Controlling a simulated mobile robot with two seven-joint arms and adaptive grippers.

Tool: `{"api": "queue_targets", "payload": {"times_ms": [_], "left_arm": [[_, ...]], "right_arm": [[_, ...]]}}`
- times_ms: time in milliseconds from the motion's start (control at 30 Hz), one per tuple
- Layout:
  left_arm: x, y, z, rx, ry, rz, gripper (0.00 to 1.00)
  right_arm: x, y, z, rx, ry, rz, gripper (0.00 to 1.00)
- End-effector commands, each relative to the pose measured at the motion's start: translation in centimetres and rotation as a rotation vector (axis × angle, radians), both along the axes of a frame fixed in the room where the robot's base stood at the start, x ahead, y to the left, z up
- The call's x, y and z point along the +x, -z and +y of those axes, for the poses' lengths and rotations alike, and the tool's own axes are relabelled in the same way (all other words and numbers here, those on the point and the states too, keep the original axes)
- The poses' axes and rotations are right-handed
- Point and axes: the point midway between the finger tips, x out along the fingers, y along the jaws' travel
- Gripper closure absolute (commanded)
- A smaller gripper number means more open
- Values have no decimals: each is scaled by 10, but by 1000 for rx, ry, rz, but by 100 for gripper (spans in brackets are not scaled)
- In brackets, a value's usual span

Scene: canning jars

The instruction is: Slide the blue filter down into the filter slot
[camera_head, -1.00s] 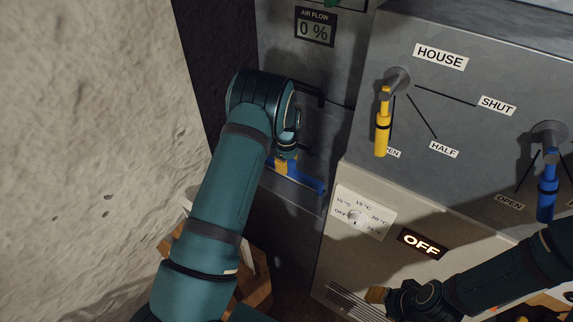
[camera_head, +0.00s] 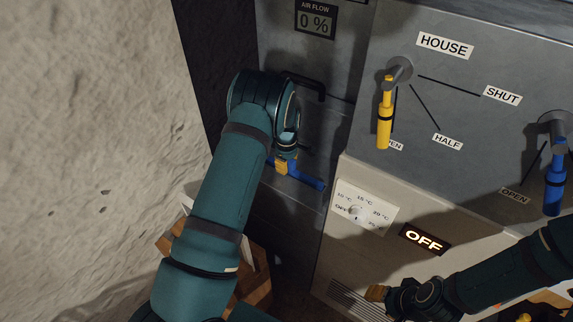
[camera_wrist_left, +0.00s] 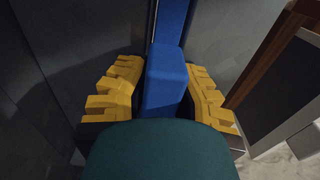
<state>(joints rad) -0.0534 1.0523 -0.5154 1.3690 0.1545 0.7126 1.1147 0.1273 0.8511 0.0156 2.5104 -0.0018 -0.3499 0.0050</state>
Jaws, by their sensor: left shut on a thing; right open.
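The blue filter (camera_head: 312,181) shows as a blue bar against the grey cabinet face in the head view, partly hidden by my left arm. My left gripper (camera_head: 286,166) is at the bar. In the left wrist view the yellow fingers of my left gripper (camera_wrist_left: 163,95) are shut on a blue block (camera_wrist_left: 165,72) of the filter, and a blue strip runs on beyond it. The filter slot is not clearly visible, so I cannot tell how deep the filter sits. My right gripper (camera_head: 378,294) is open and empty before the beige unit.
A rough wall (camera_head: 90,150) and a wooden crate (camera_head: 258,287) are close to my left arm.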

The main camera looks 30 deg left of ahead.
Motion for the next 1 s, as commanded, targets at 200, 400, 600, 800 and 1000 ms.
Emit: {"api": "queue_targets", "payload": {"times_ms": [200,400,600,800,1000], "left_arm": [[0,5,0,0,0,-1,100],[0,7,0,0,0,-1,51],[0,7,0,0,0,0,51],[0,2,0,0,0,-1,51],[1,-29,0,-1,1,-5,51]], "right_arm": [[1,4,0,0,0,-1,53],[1,5,0,0,0,-2,53],[1,5,0,0,0,-2,53],[1,5,0,0,0,-2,53],[1,5,0,0,-1,-1,53]]}}
